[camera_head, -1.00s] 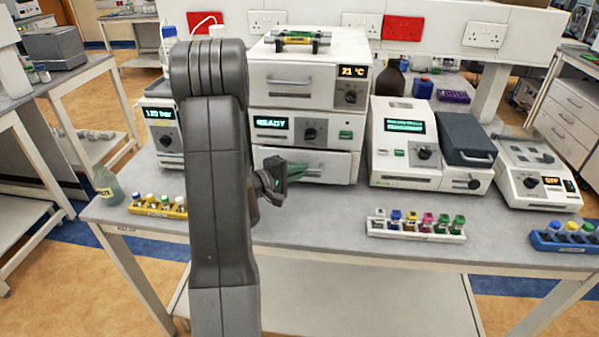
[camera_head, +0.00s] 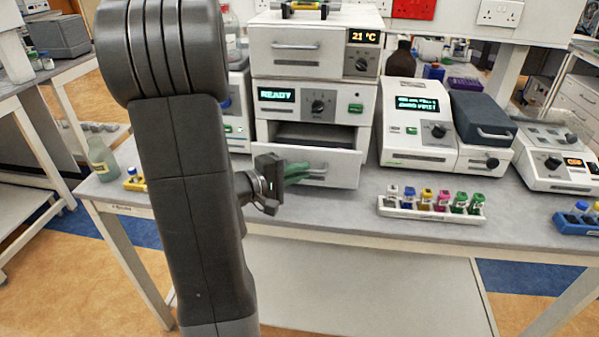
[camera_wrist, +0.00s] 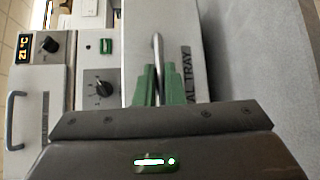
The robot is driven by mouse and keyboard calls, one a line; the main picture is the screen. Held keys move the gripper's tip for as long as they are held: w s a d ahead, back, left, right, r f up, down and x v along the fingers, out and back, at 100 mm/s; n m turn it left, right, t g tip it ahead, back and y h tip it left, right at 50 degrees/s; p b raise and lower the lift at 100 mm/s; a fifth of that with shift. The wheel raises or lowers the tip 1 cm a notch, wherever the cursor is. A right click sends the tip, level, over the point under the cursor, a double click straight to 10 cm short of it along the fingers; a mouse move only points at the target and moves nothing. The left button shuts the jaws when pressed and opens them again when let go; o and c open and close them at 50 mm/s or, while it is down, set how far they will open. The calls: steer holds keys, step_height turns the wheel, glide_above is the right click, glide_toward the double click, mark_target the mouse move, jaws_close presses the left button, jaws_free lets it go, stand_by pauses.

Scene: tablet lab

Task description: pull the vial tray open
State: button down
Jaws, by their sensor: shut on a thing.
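The vial tray (camera_head: 341,169) is the bottom drawer of the white stacked instrument, and it stands partly out, with a dark gap showing above its front. In the wrist view its front (camera_wrist: 193,80) carries the partly hidden label "AL TRAY". My gripper (camera_head: 300,174) is at the drawer front with its green fingers around the bar handle (camera_head: 318,171). In the wrist view my gripper (camera_wrist: 159,85) is shut on the metal handle (camera_wrist: 157,50), one green finger on each side of it. My arm hides the left part of the bench.
The middle unit (camera_head: 316,102) reads READY, and the upper unit (camera_head: 313,50) reads 21 °C. A white rack of colored vials (camera_head: 430,208) stands to the right on the bench. A blue rack (camera_head: 577,222) is at the far right. The bench is clear in front of the drawer.

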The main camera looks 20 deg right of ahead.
steer(key=c, duration=1.5)
jaws_free()
steer(key=shift+a, duration=0.1)
steer(key=shift+b+v, duration=0.6)
steer(key=shift+v, duration=6.25)
steer(key=shift+r, duration=0.1)
steer(key=shift+p+x, duration=0.5)
steer(key=shift+x, duration=5.65)
steer(key=shift+a, duration=0.15)
